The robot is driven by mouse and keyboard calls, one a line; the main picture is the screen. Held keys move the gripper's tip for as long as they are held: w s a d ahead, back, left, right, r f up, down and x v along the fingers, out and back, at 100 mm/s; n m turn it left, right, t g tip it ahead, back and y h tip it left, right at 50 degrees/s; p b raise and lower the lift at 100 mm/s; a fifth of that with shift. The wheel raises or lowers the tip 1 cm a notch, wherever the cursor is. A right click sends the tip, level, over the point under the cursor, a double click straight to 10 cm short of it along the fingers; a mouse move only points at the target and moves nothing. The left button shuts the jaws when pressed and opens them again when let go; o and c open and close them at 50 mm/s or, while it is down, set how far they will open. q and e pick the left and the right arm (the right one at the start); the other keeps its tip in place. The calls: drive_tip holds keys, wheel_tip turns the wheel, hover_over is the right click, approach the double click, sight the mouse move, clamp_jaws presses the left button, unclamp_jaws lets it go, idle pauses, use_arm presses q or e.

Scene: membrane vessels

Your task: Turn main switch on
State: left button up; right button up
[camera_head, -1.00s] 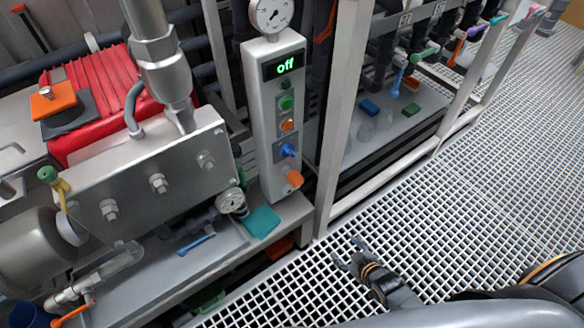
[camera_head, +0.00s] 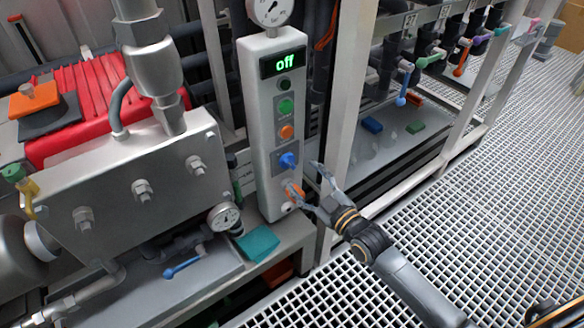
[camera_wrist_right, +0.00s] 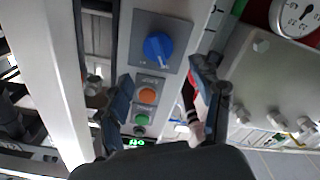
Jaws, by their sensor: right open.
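A white control box (camera_head: 275,130) stands upright with a display (camera_head: 283,62) reading "off" in green. No readable label tells which is the main switch. In the right wrist view, the blue knob (camera_wrist_right: 158,47) lies beyond the open fingers (camera_wrist_right: 165,84). My left gripper is not in view.
A white frame post (camera_head: 345,120) stands right of the box. A pressure gauge (camera_head: 270,10) tops the box, and another gauge (camera_head: 224,217) sits lower left. A teal block (camera_head: 258,243) lies on the ledge below. Grated floor (camera_head: 470,220) is open to the right.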

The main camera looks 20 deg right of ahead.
sight(290, 165)
use_arm(q)
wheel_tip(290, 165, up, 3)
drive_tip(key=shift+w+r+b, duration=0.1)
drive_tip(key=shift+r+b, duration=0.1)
drive_tip(key=shift+b, duration=0.2)
use_arm(e)
drive_tip(key=x, duration=0.6)
drive_tip(key=c, duration=1.2)
